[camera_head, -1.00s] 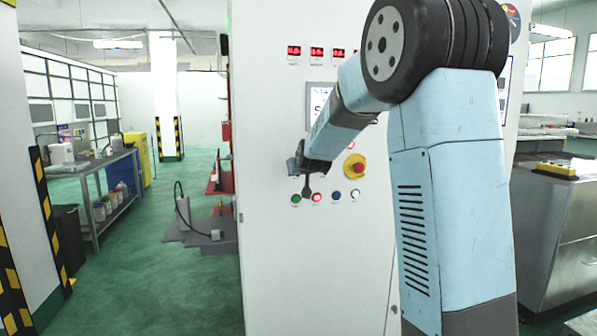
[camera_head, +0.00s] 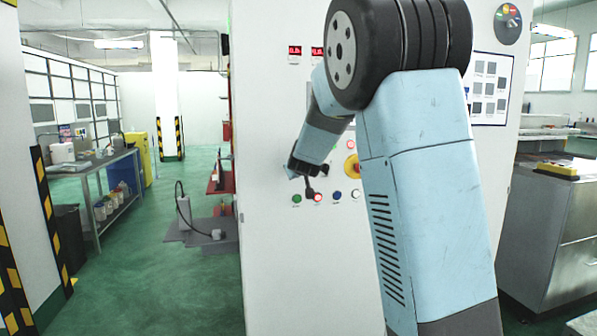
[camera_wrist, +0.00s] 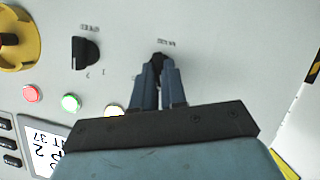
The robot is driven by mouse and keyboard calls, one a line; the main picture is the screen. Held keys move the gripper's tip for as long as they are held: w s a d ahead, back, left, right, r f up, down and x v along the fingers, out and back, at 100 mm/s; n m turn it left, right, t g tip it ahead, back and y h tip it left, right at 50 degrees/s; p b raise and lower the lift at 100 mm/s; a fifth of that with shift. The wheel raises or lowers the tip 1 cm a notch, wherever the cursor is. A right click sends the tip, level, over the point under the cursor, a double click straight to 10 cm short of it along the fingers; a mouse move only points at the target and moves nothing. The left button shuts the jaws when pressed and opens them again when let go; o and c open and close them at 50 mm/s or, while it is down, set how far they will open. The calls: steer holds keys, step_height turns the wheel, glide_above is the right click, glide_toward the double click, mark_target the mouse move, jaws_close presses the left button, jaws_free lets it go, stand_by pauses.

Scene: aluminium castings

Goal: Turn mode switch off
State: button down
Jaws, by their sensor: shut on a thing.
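The mode switch (camera_wrist: 157,62) is a small black knob on the pale panel in the wrist view, under an upside-down label that seems to read MODE. My gripper (camera_wrist: 159,73) has its two blue-grey fingers shut on this knob, one on each side. The fingers cover much of the knob, so its pointing direction is hard to tell. In the head view my gripper (camera_head: 306,183) is at the white cabinet front, just above the row of buttons, and I cannot make out the knob there.
A black SPEED knob (camera_wrist: 86,53) sits left of my gripper in the wrist view. Open floor (camera_head: 165,270) lies left of the cabinet (camera_head: 275,130).

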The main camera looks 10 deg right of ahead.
steer(key=shift+w+a+r+n+h, duration=0.2)
steer(key=shift+n+h, duration=0.2)
steer(key=shift+n, duration=0.2)
steer(key=shift+n+t+h, duration=0.3)
steer(key=shift+n+h, duration=0.2)
steer(key=shift+n, duration=0.3)
steer(key=shift+s+f+n, duration=0.1)
steer(key=shift+n, duration=0.3)
steer(key=c, duration=1.2)
jaws_free()
steer(key=shift+a, duration=0.1)
steer(key=shift+f, duration=0.1)
steer(key=shift+a+f, duration=0.1)
steer(key=shift+f, duration=0.05)
